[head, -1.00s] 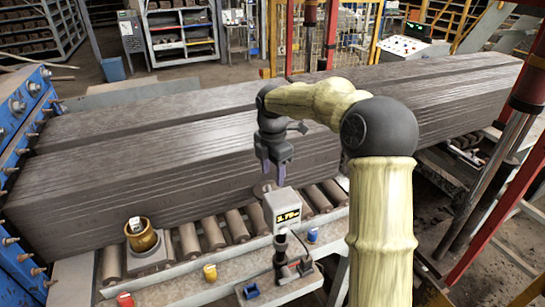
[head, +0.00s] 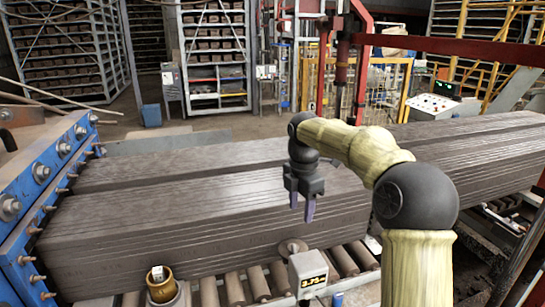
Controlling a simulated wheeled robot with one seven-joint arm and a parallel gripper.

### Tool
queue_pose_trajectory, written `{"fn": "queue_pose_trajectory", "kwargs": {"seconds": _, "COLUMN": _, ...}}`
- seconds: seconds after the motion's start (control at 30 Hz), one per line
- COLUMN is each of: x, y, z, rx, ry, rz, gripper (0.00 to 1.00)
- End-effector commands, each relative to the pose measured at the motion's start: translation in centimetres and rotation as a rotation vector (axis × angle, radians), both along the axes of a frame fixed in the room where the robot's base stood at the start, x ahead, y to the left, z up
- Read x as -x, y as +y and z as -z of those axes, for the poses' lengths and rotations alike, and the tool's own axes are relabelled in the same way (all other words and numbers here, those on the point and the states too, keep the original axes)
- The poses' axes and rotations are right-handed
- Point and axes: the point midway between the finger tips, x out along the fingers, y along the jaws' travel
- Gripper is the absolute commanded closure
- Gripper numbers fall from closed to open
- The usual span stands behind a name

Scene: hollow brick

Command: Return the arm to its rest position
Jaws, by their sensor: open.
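My gripper (head: 302,212) hangs from my pale, bamboo-like arm near the middle of the head view. Its two purple-grey fingers point down, stand apart and hold nothing. It is in front of the long grey-brown clay column (head: 150,240), seen against its ridged side. I cannot tell how far it is from the clay. A white display box (head: 308,272) with a lit number stands below the gripper, with a clear gap between them.
A roller conveyor (head: 232,288) runs under the clay column. A brown pot (head: 162,287) with a pale item in it stands at the lower left. A blue machine frame (head: 50,180) closes the left side. A red post and beam (head: 480,50) stand at the right.

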Motion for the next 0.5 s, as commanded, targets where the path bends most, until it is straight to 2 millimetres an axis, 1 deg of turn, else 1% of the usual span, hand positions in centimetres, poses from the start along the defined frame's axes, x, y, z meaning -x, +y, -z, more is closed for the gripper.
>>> {"fn": "queue_pose_trajectory", "kwargs": {"seconds": 0.03, "x": 0.0, "y": 0.0, "z": -2.2, "rx": 0.0, "ry": -0.001, "rz": 0.0, "gripper": 0.5}}
{"fn": "queue_pose_trajectory", "kwargs": {"seconds": 0.1, "x": 0.0, "y": 0.0, "z": -3.3, "rx": 0.0, "ry": -0.001, "rz": 0.0, "gripper": 0.5}}
{"fn": "queue_pose_trajectory", "kwargs": {"seconds": 0.23, "x": 0.0, "y": 0.0, "z": -4.7, "rx": 0.0, "ry": 0.0, "rz": 0.0, "gripper": 0.5}}
{"fn": "queue_pose_trajectory", "kwargs": {"seconds": 0.5, "x": 0.0, "y": 0.0, "z": -6.8, "rx": 0.0, "ry": 0.0, "rz": 0.0, "gripper": 0.5}}
